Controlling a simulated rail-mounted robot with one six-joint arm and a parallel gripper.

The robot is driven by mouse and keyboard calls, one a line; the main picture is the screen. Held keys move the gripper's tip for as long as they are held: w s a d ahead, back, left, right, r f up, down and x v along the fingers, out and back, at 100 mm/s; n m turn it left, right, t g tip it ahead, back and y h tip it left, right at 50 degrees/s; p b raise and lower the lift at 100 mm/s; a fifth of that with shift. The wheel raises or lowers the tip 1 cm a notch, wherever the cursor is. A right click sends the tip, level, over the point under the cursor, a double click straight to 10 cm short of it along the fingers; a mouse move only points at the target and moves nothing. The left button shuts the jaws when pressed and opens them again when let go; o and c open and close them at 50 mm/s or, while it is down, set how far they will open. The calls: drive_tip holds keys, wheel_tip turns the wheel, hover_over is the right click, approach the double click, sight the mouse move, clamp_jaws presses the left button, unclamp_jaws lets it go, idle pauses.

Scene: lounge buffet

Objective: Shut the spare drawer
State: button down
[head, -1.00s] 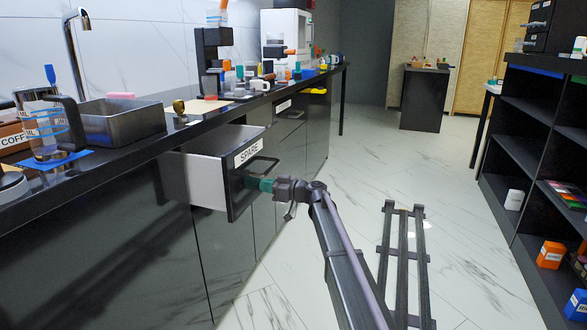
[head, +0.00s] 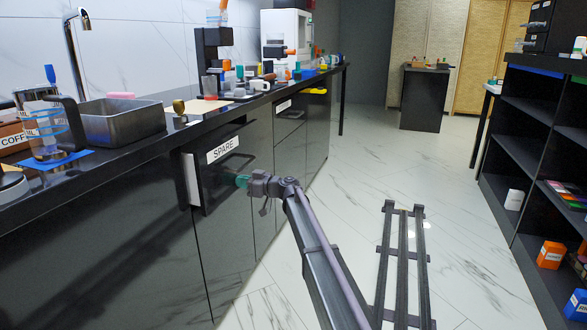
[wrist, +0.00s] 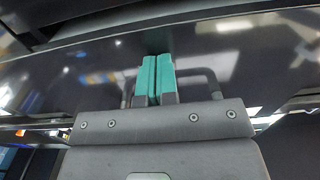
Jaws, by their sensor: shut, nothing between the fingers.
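The spare drawer (head: 208,180) has a dark front with a white label reading SPARE and a dark bar handle. It stands out from the counter by a short length, with a strip of its pale side showing. My gripper (head: 242,181) is at the drawer front, by the handle. In the wrist view, the teal fingertips of my gripper (wrist: 156,80) are together and empty, pointing at the drawer front (wrist: 215,60). The handle (wrist: 214,86) shows behind and beside them. Whether the tips touch the front is hard to tell.
The black counter (head: 225,108) above the drawer holds a metal basin (head: 122,121), a tap and several cups and machines. A dark shelf unit (head: 520,150) stands at the right. The marble floor (head: 345,170) between is clear apart from my rail.

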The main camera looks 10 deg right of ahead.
drive_tip(key=shift+x, duration=1.1)
drive_tip(key=shift+x, duration=1.5)
drive_tip(key=v, duration=0.9)
drive_tip(key=shift+d, duration=0.1)
